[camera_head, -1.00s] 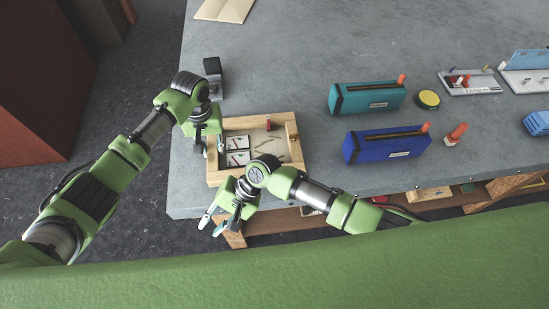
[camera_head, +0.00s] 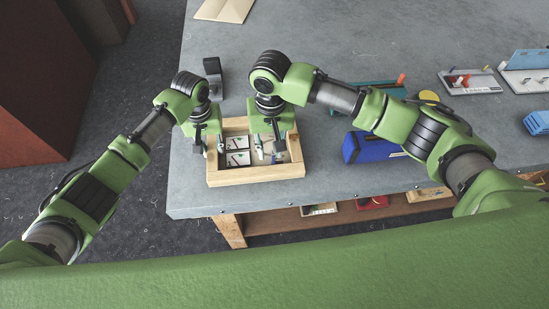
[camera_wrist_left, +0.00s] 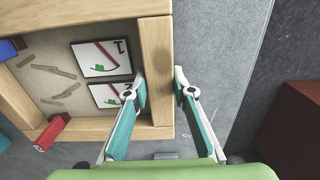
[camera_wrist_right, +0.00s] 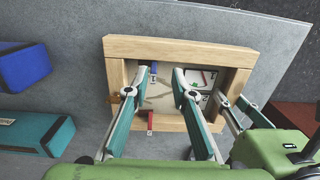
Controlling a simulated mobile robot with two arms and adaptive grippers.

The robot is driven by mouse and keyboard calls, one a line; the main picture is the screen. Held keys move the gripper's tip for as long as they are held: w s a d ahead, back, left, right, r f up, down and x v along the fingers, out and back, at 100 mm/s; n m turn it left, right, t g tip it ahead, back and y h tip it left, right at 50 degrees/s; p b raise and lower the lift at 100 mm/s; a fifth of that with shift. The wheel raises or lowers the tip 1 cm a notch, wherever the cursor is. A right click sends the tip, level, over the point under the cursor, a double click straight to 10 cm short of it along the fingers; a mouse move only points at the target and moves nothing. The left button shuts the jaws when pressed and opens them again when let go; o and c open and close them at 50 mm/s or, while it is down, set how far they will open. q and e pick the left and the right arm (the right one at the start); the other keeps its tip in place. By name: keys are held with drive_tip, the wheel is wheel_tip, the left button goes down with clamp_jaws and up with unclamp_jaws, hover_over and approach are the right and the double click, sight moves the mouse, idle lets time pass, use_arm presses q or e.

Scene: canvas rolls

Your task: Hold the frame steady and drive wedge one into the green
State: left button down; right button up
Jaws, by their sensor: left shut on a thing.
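The light wooden frame (camera_head: 258,177) lies on the grey table's near left corner. Inside are a card marked 1 (camera_wrist_left: 101,57) and a second card (camera_wrist_left: 108,94), each with a thin red line and a small green patch. Several thin wooden strips (camera_wrist_left: 50,80) lie loose inside; I cannot tell which is wedge one. My left gripper (camera_wrist_left: 160,85) straddles the frame's left wall and is shut on it. My right gripper (camera_wrist_right: 165,68) hangs over the frame's inside with its fingers apart, a small blue piece (camera_wrist_right: 154,72) by one fingertip.
A red block (camera_wrist_right: 150,121) sits at the frame's wall. To the right are a blue box (camera_head: 365,147) and a teal box (camera_wrist_right: 40,133). A dark stand (camera_head: 213,78) is behind the frame.

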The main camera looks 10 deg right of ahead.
sight(274, 155)
drive_tip(key=shift+w+d, duration=0.4)
drive_tip(key=shift+w+d+f, duration=0.1)
drive_tip(key=shift+f, duration=2.4)
clamp_jaws()
drive_tip(key=shift+d, duration=0.9)
